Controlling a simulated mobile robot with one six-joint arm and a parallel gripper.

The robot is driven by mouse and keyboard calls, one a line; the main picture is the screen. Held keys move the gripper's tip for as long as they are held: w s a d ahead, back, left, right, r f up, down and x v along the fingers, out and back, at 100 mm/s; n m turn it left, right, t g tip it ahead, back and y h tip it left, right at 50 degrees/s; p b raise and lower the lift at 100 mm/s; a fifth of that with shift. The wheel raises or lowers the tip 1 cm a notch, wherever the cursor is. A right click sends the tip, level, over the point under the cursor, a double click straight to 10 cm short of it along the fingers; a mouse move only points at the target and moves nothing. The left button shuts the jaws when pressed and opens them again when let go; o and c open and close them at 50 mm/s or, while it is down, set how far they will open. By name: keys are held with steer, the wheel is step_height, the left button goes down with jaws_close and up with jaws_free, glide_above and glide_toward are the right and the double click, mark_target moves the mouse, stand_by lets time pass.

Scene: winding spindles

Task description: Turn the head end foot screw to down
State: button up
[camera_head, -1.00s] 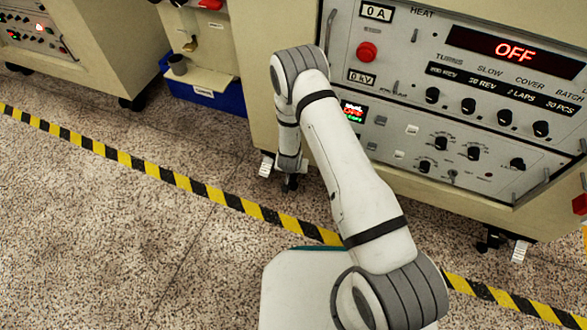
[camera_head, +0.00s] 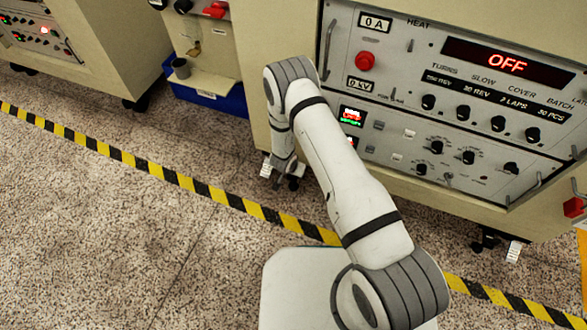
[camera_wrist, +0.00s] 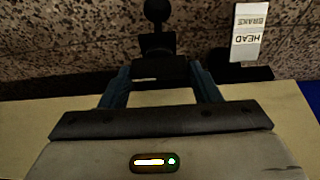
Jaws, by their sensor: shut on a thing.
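My gripper (camera_head: 284,176) is low at the front left foot of the middle cabinet, small and dim in the head view. In the wrist view my gripper (camera_wrist: 160,78) has its two dark fingers on either side of a black block, shut on it. This block is part of the head end foot screw (camera_wrist: 156,42), a black piece with a narrower post and a round end above it in the picture. The screw's turn position cannot be told. A white tag reading HEAD BRAKE (camera_wrist: 246,34) hangs to the right; it also shows in the head view (camera_head: 266,169).
The cabinet's control panel (camera_head: 460,110) has knobs and a red OFF display. Another white tag (camera_head: 513,252) hangs at its right foot. A blue bin (camera_head: 232,101) stands left of my wrist. Black and yellow tape (camera_head: 200,188) crosses the floor; the speckled floor at left is clear.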

steer(key=o, duration=1)
steer(key=shift+r, duration=0.1)
steer(key=p+v, duration=0.3)
steer(key=v, duration=0.4)
steer(key=shift+s+r, duration=0.15)
steer(key=shift+r, duration=0.1)
